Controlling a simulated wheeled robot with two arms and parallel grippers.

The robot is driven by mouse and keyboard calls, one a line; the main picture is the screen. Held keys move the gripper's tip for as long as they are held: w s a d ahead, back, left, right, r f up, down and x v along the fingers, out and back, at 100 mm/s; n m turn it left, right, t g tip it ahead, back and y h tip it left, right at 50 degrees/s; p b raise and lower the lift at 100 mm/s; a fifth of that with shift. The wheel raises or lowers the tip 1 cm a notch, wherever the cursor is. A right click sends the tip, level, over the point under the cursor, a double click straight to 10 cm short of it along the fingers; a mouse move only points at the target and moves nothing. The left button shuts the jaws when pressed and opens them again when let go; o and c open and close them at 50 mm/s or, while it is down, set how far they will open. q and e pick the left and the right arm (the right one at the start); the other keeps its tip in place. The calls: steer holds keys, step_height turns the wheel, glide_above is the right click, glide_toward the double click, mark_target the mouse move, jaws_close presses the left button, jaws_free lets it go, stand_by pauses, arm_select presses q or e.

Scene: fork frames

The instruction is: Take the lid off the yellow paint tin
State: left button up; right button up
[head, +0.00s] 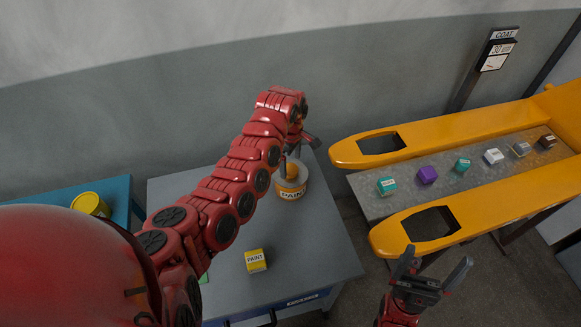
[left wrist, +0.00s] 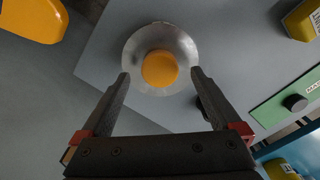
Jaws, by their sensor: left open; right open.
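The paint tin (head: 291,190), with a PAINT label, stands on the grey table below my left gripper. From above, in the left wrist view, its top is a round metallic lid (left wrist: 184,47) with a raised-looking orange-yellow round piece (left wrist: 160,69) at its middle. My left gripper (left wrist: 161,76) is open, its fingertips on either side of that piece and over the lid; whether they touch it I cannot tell. My right gripper (head: 436,267) is open and empty, away at the lower right.
A yellow PAINT block (head: 256,261) lies on the grey table (head: 225,285) nearer me. A yellow round tin (head: 90,203) stands on the blue table (head: 122,190) at left. Orange forks (head: 400,140) with several small cubes between them stand at right.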

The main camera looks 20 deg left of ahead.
arm_select(q)
steer(key=shift+f, duration=1.1)
steer(key=c, duration=1.5)
steer(key=shift+o, duration=0.2)
steer(key=shift+w+r, duration=0.1)
steer(key=shift+r, duration=0.05)
